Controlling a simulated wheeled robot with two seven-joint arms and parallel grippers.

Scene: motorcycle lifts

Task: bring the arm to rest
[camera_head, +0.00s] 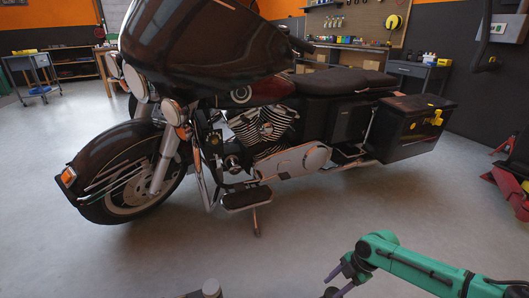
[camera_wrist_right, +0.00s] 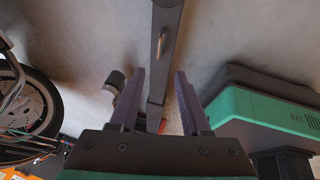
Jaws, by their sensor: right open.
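My right arm (camera_head: 420,265), green with dark joints, comes in from the lower right in the head view. Its gripper (camera_head: 333,284) is low in front of the motorcycle, apart from it and over the floor. In the right wrist view the two dark fingers of the right gripper (camera_wrist_right: 159,74) stand apart, and I see nothing held between them. A dark bar passes behind the gap between the fingers. My left gripper is not in view.
A black motorcycle (camera_head: 300,160) stands across the head view; a wheel (camera_wrist_right: 25,110) shows at left in the wrist view. Red equipment (camera_head: 508,188) is at the right edge. A blue trolley (camera_head: 35,72) and benches stand behind.

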